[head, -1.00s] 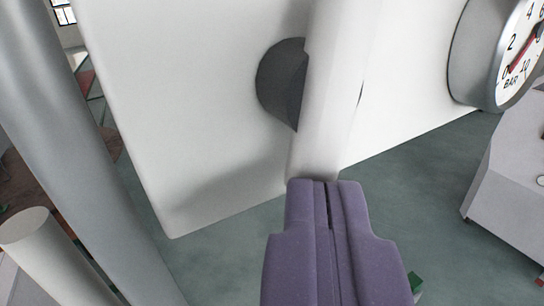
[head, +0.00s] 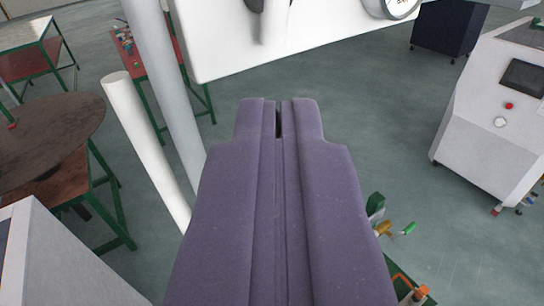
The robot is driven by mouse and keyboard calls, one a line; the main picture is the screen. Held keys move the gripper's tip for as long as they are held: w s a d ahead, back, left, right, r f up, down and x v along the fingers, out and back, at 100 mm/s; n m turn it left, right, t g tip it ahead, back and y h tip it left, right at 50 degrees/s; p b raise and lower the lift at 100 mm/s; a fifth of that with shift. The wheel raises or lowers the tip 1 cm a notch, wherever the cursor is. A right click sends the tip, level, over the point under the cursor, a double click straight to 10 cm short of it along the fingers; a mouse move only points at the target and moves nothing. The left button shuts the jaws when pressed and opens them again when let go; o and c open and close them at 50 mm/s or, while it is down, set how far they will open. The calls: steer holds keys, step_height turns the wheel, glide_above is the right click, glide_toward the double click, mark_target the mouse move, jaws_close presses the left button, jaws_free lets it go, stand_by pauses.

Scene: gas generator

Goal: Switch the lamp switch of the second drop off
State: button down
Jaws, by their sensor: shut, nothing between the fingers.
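My gripper (head: 279,120) is purple and shut, with nothing between its fingers. It points up the picture over open floor, below the lower edge of a white panel (head: 235,58). The panel carries a pale lever-like part (head: 275,22) and a round gauge (head: 398,6), both cut off by the top edge. The gripper is apart from them in the picture. I cannot make out a lamp switch or a second drop.
Two upright pipes, one white (head: 145,145) and one grey (head: 168,85), stand left of my gripper. A brown round table (head: 45,125) is at the left. A white console (head: 500,105) with a screen stands at the right. A green-handled valve (head: 405,230) is at the lower right.

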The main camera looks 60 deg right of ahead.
steer(key=shift+v, duration=1)
steer(key=shift+a, duration=0.1)
step_height(320, 180, down, 8)
steer(key=w+n+t+y+b, duration=0.1)
steer(key=n+t+y+b, duration=0.2)
steer(key=n+y, duration=0.4)
steer(key=s+a+n+t+y+b, duration=0.2)
steer(key=a+n+t+y, duration=0.3)
steer(key=y, duration=0.4)
steer(key=shift+a+r+n+t+b, duration=0.3)
steer(key=shift+a+n+b, duration=0.3)
steer(key=shift+n, duration=0.6)
